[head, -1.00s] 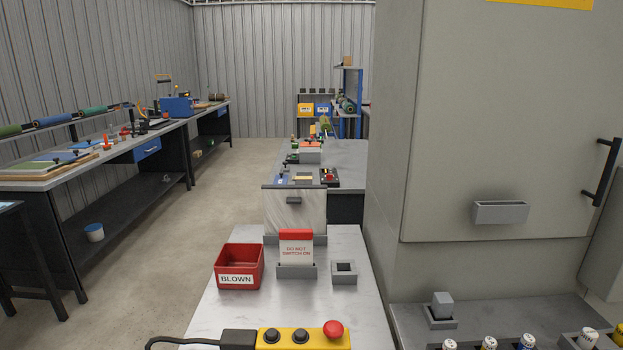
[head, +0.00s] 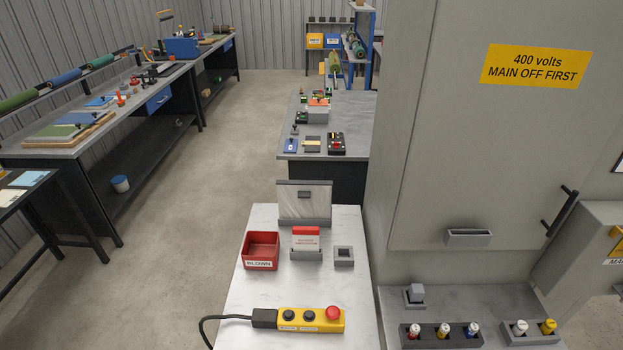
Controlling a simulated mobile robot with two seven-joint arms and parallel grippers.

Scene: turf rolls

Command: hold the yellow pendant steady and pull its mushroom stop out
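The yellow pendant (head: 310,320) lies flat on the pale bench top (head: 262,290) near its front, in the lower middle of the head view. It has two black buttons and a red mushroom stop (head: 333,313) at its right end. A black cable runs from its left end toward the bench's left edge. Whether the stop is pressed in or out cannot be told from here. Neither of my grippers is in view, and nothing touches the pendant.
A grey cabinet (head: 450,150) rises at the right, with a fuse shelf (head: 450,296) below. Bench space around the pendant is clear.

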